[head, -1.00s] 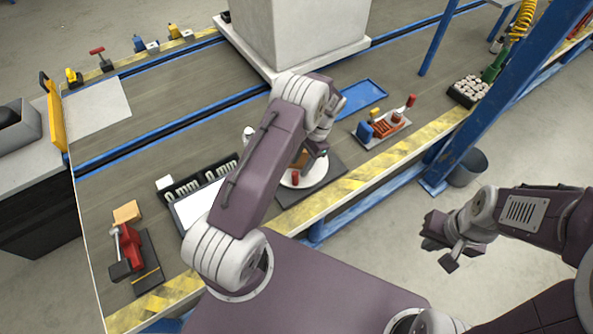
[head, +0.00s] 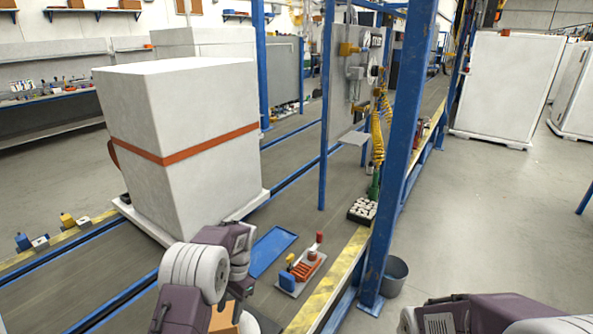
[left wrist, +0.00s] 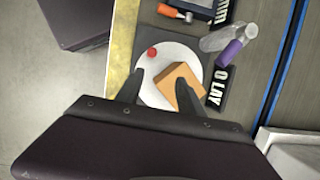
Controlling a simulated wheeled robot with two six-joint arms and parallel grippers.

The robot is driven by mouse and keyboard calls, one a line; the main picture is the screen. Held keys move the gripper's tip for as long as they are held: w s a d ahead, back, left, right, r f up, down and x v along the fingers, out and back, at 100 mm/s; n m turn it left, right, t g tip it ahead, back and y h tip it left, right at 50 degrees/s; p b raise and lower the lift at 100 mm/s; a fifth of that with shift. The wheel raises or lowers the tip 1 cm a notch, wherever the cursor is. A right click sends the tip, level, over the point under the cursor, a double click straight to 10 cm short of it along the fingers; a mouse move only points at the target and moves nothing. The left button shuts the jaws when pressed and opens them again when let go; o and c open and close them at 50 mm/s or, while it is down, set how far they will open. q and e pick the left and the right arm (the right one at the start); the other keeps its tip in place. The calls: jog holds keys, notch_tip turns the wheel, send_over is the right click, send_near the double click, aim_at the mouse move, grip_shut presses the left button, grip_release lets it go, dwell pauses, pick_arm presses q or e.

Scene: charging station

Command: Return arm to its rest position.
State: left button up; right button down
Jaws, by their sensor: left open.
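My left gripper (left wrist: 158,92) is open in the left wrist view, its two dark fingers apart over a white round plate (left wrist: 152,98). An orange-brown block (left wrist: 182,84) lies on the plate, partly behind the right-hand finger. I cannot tell whether that finger touches it. In the head view my left arm's wrist (head: 205,268) is at the bottom left, and its fingertips are hidden. My right arm (head: 480,316) shows only as links at the bottom right; its gripper is out of frame.
A large white box with an orange strap (head: 185,135) stands on the line. A blue tray (head: 271,250) and a small tool holder (head: 301,271) lie right of my left wrist. A blue post (head: 400,160) rises nearby. A clear bottle (left wrist: 214,38) lies beyond the plate.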

pick_arm(q)
jog(key=s+d+r+n+t+h+p, duration=0.1)
jog(key=s+r+p, duration=0.25)
jog(key=r, duration=0.45)
jog(key=s+r+t+p, duration=0.1)
jog(key=s+r+p, duration=0.1)
jog(key=s+r, duration=0.5)
jog(key=s+d+f+n+t+h+p, duration=0.1)
jog(key=s+d+n, duration=0.1)
jog(key=s+n, duration=0.4)
jog(key=s, duration=0.3)
jog(key=shift+d+t+h, duration=0.3)
jog(key=shift+d, duration=0.1)
pick_arm(e)
notch_tip(320, 180, up, 8)
jog(key=shift+r, duration=0.25)
jog(key=shift+s, duration=0.1)
